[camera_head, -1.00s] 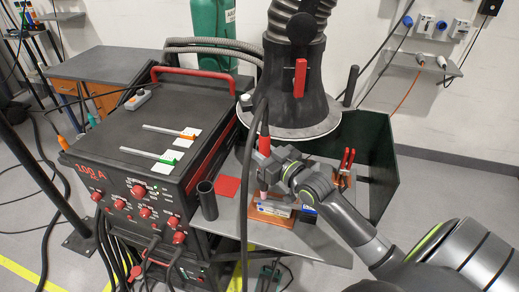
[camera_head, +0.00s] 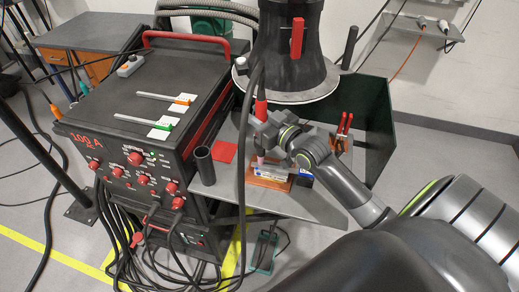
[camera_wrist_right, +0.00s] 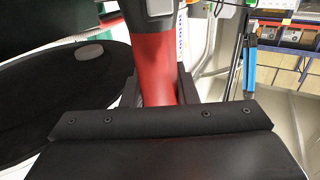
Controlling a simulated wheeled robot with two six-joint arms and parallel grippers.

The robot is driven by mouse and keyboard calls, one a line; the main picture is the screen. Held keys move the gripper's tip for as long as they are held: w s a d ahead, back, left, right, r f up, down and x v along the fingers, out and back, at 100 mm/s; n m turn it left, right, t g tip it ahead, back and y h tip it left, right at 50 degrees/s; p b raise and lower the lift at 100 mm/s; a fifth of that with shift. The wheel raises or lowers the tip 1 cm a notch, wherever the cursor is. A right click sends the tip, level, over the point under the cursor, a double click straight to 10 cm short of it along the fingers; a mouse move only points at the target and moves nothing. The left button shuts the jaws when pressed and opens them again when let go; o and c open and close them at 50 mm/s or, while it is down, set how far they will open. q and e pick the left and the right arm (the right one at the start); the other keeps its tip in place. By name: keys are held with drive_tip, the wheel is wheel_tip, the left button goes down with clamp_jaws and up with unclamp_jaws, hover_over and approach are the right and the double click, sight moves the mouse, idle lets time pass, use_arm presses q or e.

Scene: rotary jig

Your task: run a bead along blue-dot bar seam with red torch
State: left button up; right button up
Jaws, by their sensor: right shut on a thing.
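My right gripper (camera_head: 262,132) is shut on the red torch (camera_head: 260,108), which stands roughly upright with its nozzle pointing down. In the right wrist view the red torch handle (camera_wrist_right: 156,68) rises between the dark fingers (camera_wrist_right: 158,92). Below the nozzle, a pale metal bar piece (camera_head: 266,170) lies on an orange-brown block (camera_head: 268,183) on the grey table. I cannot tell whether the nozzle touches the bar. My left gripper is not in view.
A black welding machine (camera_head: 150,118) stands left of the table, with a dark cup (camera_head: 204,166) and red square (camera_head: 224,151) nearby. A fume hood (camera_head: 290,60) hangs close above my gripper. A dark-blue block (camera_head: 302,178) and red clamp (camera_head: 344,128) sit to the right.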

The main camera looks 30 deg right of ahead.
drive_tip(key=shift+f+b, duration=0.4)
drive_tip(key=shift+b, duration=0.05)
idle(0.7)
drive_tip(key=shift+r, duration=0.15)
idle(0.6)
